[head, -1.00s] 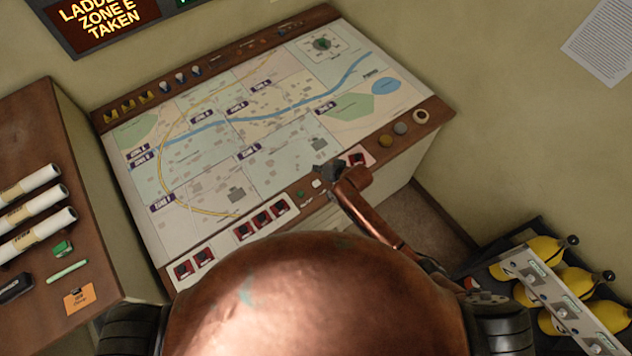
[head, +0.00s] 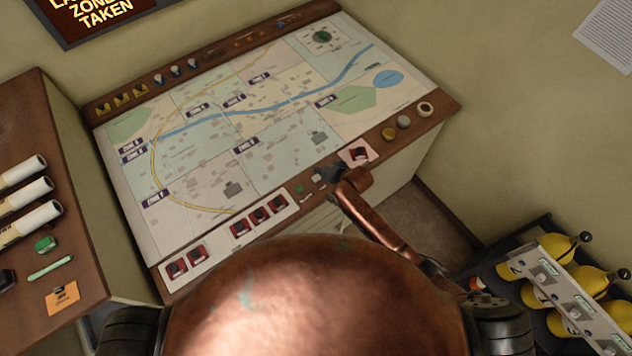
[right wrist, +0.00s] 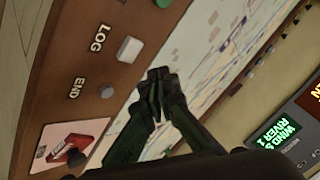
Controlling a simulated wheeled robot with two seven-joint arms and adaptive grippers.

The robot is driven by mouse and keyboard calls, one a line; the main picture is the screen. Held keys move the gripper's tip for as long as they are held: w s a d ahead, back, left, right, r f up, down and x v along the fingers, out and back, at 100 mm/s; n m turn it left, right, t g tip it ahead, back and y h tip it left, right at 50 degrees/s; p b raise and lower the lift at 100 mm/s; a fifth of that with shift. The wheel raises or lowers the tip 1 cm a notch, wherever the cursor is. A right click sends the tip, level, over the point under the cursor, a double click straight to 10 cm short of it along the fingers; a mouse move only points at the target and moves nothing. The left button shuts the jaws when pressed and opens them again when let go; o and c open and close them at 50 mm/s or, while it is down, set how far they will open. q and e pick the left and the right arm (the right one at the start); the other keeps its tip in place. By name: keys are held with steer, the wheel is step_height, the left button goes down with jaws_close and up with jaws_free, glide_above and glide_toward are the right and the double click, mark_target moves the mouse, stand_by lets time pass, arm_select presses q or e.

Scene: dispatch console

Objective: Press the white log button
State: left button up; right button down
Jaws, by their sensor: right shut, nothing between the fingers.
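The white log button (right wrist: 130,49) is a small pale square key beside the word LOG on the brown console strip in the right wrist view. In the head view it is a small white spot (head: 316,178) on the console's front edge. My right gripper (right wrist: 158,76) is shut and empty, its dark fingertips beside the button on the map side, apart from it in the picture. In the head view the right gripper (head: 326,172) is just up and right of the button. I cannot tell its height above the panel. My left gripper is out of view.
A round END button (right wrist: 107,92) and a red switch on a pale plate (right wrist: 68,150) lie along the strip. A green button (head: 299,188) is on the log button's other side. The map (head: 200,160) spreads behind.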

mark_target(318, 179)
steer(key=shift+f+b, duration=0.45)
steer(key=shift+f, duration=1)
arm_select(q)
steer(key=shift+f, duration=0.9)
arm_select(e)
steer(key=shift+f, duration=0.1)
steer(key=shift+f, duration=0.3)
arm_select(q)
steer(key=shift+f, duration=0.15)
arm_select(e)
steer(key=shift+f, duration=0.45)
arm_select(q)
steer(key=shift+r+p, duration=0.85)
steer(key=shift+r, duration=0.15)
arm_select(e)
steer(key=shift+r, duration=0.85)
